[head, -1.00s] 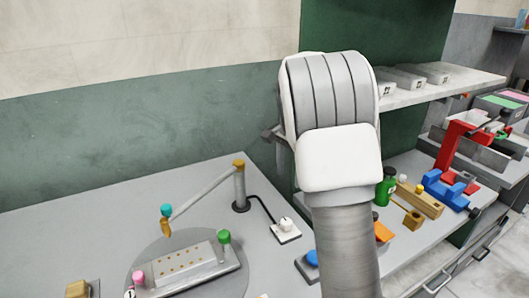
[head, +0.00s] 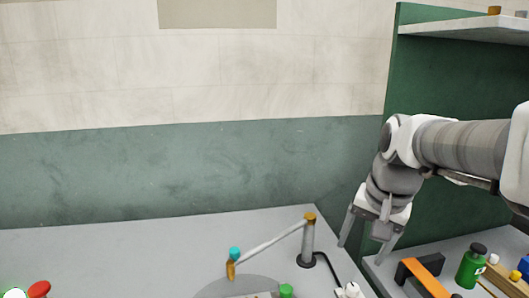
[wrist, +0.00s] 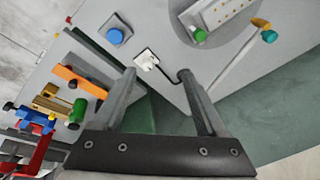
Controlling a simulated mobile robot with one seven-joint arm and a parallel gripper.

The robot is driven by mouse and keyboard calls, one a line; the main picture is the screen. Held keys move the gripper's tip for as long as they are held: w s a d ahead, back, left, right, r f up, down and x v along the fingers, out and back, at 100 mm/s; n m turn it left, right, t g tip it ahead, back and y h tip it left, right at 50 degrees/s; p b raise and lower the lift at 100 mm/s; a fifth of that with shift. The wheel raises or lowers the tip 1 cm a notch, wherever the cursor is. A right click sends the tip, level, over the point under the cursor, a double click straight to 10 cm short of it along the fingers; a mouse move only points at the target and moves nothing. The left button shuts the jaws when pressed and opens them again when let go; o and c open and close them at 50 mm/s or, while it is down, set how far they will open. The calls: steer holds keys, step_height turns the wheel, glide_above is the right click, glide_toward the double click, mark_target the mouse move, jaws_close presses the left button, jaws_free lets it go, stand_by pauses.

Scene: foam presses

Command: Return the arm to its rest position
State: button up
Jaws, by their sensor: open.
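My gripper (head: 363,252) hangs from my arm at the right of the head view, fingers pointing down. It is open, with nothing between its fingers. It is above the gap between the grey table and the bench by the green panel. In the wrist view my gripper (wrist: 158,74) shows both fingers spread apart, with the table edge and a white switch box beyond them. My arm reaches in from the right edge of the head view.
The grey table (head: 130,255) carries a post with a swing arm (head: 270,242). A green panel (head: 440,160) and shelf (head: 480,28) stand close behind my arm. A blue button (wrist: 115,36) lies on the table.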

steer(key=s+a+f+n+t, duration=0.1)
steer(key=s+a+n, duration=0.1)
steer(key=s, duration=0.4)
steer(key=s+a+f+n+t, duration=0.1)
steer(key=s+n, duration=0.3)
steer(key=s, duration=0.3)
steer(key=shift+s+a+f+h, duration=0.15)
steer(key=shift+s+a+h, duration=0.1)
steer(key=shift+a+h, duration=0.1)
